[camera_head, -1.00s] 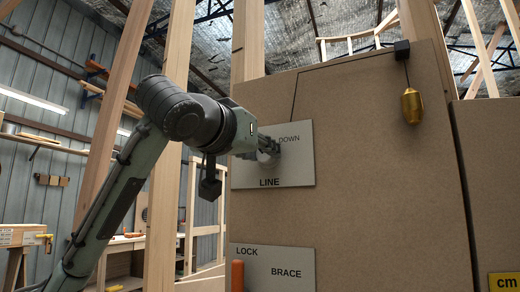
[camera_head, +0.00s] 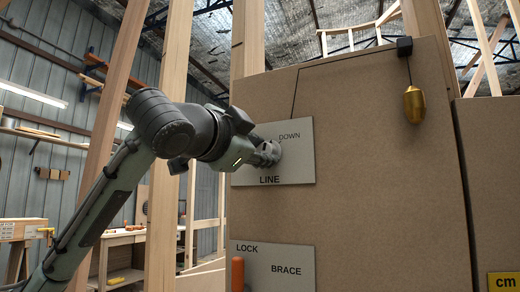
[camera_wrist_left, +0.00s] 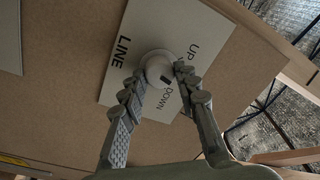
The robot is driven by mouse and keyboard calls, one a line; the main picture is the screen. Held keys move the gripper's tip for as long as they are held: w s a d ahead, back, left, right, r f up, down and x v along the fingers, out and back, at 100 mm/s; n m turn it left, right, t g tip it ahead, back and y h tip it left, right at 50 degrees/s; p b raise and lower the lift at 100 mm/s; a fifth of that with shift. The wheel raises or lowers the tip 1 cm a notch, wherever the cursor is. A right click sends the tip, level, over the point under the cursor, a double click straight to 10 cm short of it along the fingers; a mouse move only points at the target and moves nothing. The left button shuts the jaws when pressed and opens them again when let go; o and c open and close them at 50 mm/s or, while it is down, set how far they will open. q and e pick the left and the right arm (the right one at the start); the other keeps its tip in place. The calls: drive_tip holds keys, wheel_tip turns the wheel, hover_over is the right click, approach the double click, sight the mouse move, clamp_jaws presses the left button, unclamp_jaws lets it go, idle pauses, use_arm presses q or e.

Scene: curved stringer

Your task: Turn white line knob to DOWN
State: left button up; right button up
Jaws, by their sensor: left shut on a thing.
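The grey LINE plate (camera_head: 298,165) is on the brown panel, with the words LINE and DOWN readable. My left gripper (camera_head: 267,153) reaches the plate from the left and mostly hides the knob in the head view. In the left wrist view, the round white knob (camera_wrist_left: 160,68) sits on the LINE plate (camera_wrist_left: 140,30) between the two fingers of my left gripper (camera_wrist_left: 157,82), which is shut on it. A small dark mark on the knob's lower edge lies near the word DOWN. The word UP is to the right of the knob. My right gripper is not in view.
A LOCK BRACE plate (camera_head: 290,270) with an orange handle (camera_head: 238,273) is below the LINE plate. A brass plumb bob (camera_head: 414,104) hangs at the panel's upper right. Wooden studs (camera_head: 165,225) stand left of the panel, around my arm.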

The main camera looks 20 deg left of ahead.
use_arm(q)
drive_tip(key=m, duration=0.4)
drive_tip(key=shift+m+h, duration=0.3)
drive_tip(key=shift+m, duration=1.5)
drive_tip(key=o, duration=1.2)
drive_tip(key=shift+c, duration=0.2)
drive_tip(key=s+a, duration=0.2)
drive_tip(key=s, duration=0.9)
drive_tip(key=shift+s+f, duration=0.4)
drive_tip(key=shift+f, duration=0.05)
